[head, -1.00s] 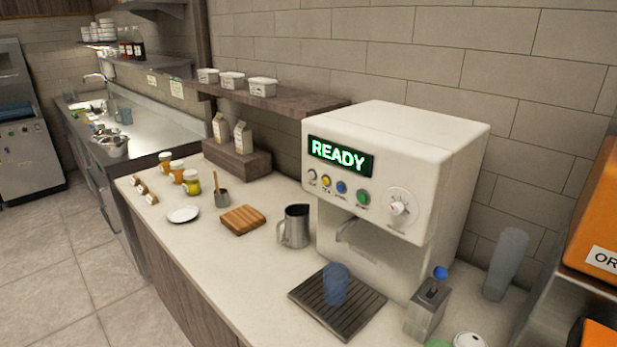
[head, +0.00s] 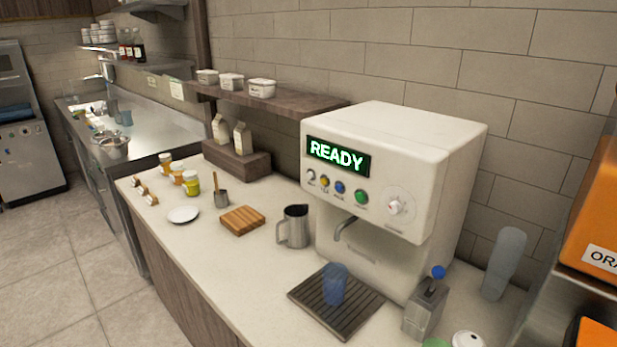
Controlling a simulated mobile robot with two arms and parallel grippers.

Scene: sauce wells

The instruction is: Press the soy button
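A white drink machine (head: 455,150) stands on the counter against the wall. Its lit display (head: 338,157) reads READY in green. Below the display is a row of buttons: a pale one (head: 311,175), a yellow one (head: 325,186), a blue one (head: 340,187) and a green one (head: 361,196). Small labels sit under the buttons, but they are too small to read surely, so I cannot tell which is soy. A dial (head: 395,207) is to their right. A translucent blue cup (head: 335,284) stands on the drip tray (head: 362,318) below the spout. Neither gripper is in view.
A metal pitcher (head: 295,227), a wooden board (head: 242,219) and a white plate (head: 183,215) are left of the machine. A metal dispenser with a blue knob (head: 425,305) stands at the front right. Tall clear cups (head: 503,264) are behind it. The front counter strip (head: 235,285) is clear.

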